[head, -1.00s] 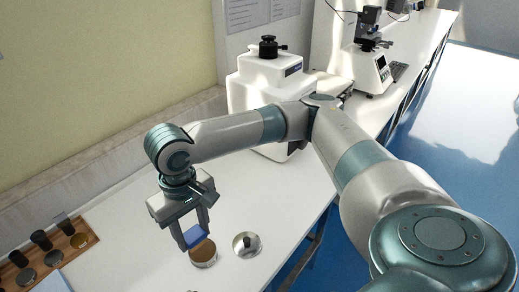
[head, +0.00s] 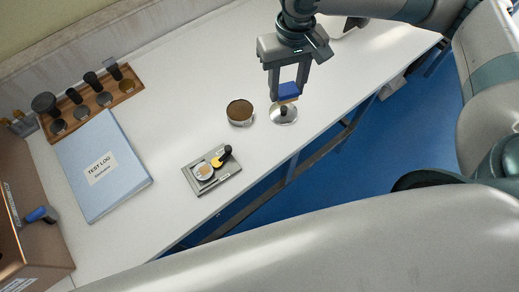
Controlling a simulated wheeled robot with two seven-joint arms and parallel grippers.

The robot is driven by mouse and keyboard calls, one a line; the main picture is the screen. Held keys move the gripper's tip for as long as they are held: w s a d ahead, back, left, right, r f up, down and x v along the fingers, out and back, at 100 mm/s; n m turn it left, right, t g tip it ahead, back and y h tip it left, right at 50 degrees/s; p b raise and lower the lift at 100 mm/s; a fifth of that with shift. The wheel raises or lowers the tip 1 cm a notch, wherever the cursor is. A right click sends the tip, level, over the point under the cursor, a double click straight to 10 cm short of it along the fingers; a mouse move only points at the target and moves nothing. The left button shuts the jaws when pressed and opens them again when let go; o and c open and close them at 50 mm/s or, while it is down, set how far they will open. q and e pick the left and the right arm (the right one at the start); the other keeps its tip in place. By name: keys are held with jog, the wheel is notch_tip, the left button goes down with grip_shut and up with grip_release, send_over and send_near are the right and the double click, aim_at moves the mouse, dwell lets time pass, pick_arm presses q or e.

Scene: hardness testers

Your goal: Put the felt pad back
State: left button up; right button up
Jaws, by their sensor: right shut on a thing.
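My right gripper (head: 289,90) is shut on a small blue block with a tan underside, which looks like the felt pad (head: 288,91). It holds the pad over or just behind a round shiny metal lid with a knob (head: 284,115); I cannot tell the gap. An open round tin with a brown inside (head: 240,112) stands on the table, left of the lid and apart from the gripper. My left gripper is not in view.
A blue test log binder (head: 103,165), a wooden rack (head: 130,92) of dark-handled pieces and a brown box (head: 25,235) stand at left. The white table (head: 190,110) is clear between them.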

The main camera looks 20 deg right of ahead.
jog(key=n, duration=0.1)
jog(key=f+n, duration=0.1)
jog(key=n, duration=0.1)
jog(key=s+f+n, duration=0.1)
jog(key=n, duration=0.1)
jog(key=shift+d+f, duration=0.2)
jog(key=shift+d, duration=0.2)
jog(key=s+d+f+n, duration=0.1)
jog(key=s+f+n, duration=0.1)
jog(key=n, duration=0.6)
jog(key=s+d+f+n+p, duration=0.1)
jog(key=s+f+n, duration=0.1)
jog(key=f+n, duration=0.3)
jog(key=n, duration=0.4)
jog(key=shift+d, duration=0.25)
jog(key=a+f+p, duration=0.1)
jog(key=a+f, duration=0.1)
jog(key=a, duration=0.1)
jog(key=w+a+f+p, duration=0.1)
jog(key=a+f, duration=0.1)
jog(key=a, duration=0.2)
jog(key=w+a+f+p, duration=0.1)
jog(key=a+f, duration=0.1)
jog(key=a, duration=0.1)
jog(key=shift+w+a+p, duration=0.2)
jog(key=shift+a+p, duration=0.1)
jog(key=shift+p, duration=0.05)
jog(key=shift+w+a+f, duration=0.1)
jog(key=shift+a+f, duration=0.3)
jog(key=shift+f, duration=0.1)
